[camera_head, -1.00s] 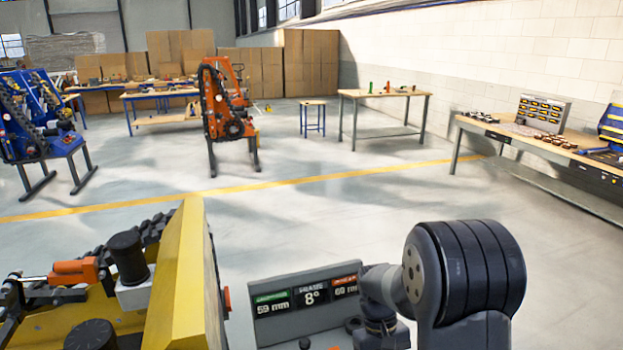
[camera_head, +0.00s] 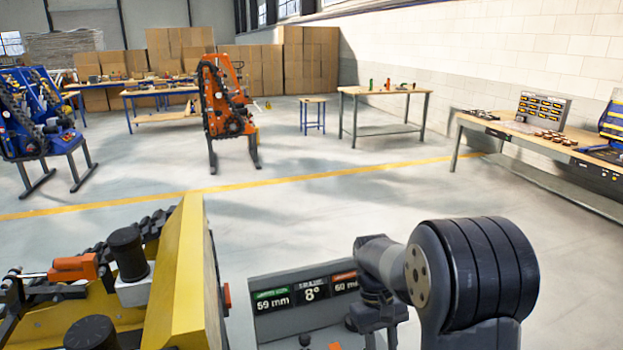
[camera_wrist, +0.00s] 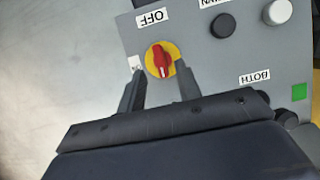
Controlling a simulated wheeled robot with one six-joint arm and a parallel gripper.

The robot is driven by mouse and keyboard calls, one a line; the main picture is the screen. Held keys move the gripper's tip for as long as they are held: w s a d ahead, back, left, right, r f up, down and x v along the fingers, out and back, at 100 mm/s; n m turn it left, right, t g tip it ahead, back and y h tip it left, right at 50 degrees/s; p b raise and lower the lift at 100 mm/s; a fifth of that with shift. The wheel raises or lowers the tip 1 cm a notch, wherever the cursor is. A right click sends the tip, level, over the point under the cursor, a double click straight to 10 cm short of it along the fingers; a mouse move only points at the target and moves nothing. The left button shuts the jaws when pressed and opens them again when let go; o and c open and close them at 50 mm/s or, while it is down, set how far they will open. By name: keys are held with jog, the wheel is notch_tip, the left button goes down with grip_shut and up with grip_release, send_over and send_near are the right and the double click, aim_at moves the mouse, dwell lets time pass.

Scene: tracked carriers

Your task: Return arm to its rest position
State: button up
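My gripper (camera_wrist: 160,72) is in the wrist view with its two fingers apart and nothing between them that it grips. Just beyond the fingertips is a red rotary knob (camera_wrist: 160,58) on a yellow disc, on a grey control panel (camera_wrist: 215,60). A label reading OFF, upside down in this view, is beside the knob. I cannot tell the exact gap between fingertips and knob. In the head view my arm (camera_head: 470,270) is folded at lower right, beside the display panel (camera_head: 305,300); the gripper itself is not visible there.
The yellow carrier machine (camera_head: 185,280) stands close at lower left. Open floor (camera_head: 330,220) lies beyond the display. An orange tracked carrier (camera_head: 225,110), a blue one (camera_head: 40,120) and workbenches (camera_head: 540,140) stand farther off. The panel also has a black button (camera_wrist: 223,25) and a white button (camera_wrist: 277,12).

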jog(key=x, duration=0.5)
jog(key=shift+s+f, duration=0.2)
jog(key=shift+w+m, duration=0.15)
jog(key=shift+m, duration=0.45)
jog(key=shift+d+m+y, duration=0.1)
jog(key=shift+m+y, duration=0.6)
jog(key=shift+m, duration=0.5)
jog(key=m+y, duration=0.1)
jog(key=m, duration=0.1)
jog(key=m+y, duration=0.1)
jog(key=m, duration=0.2)
jog(key=shift+r+m, duration=0.1)
jog(key=shift+m, duration=0.2)
